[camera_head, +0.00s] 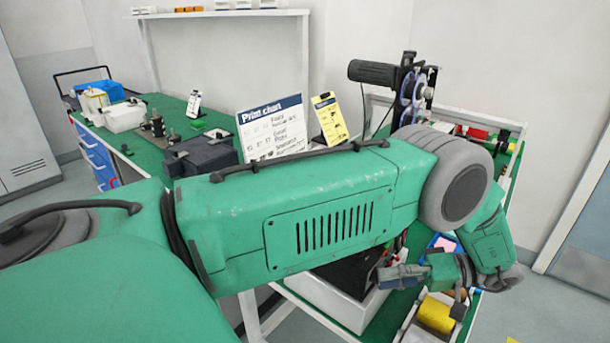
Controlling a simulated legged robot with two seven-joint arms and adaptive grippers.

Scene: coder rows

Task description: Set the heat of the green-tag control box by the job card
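My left arm crosses the view from the left and bends down at the right. Its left gripper (408,276) is small and low at the right, above the near bench; its finger gap is not clear. A white board headed "Print chart" (270,132) stands on the back green bench. A yellow card (330,118) stands to its right; its text is too small to read. A dark box (203,154) sits left of the chart, with a small green patch near its top. I cannot tell whether it is the green-tag control box. My arm hides much of the middle. My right gripper is not in view.
A white box (124,116), a blue bin (100,90) and a small white card (194,103) stand on the back bench. A reel stand (410,92) rises at the right. A yellow spool (435,314) lies in a tray below my gripper.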

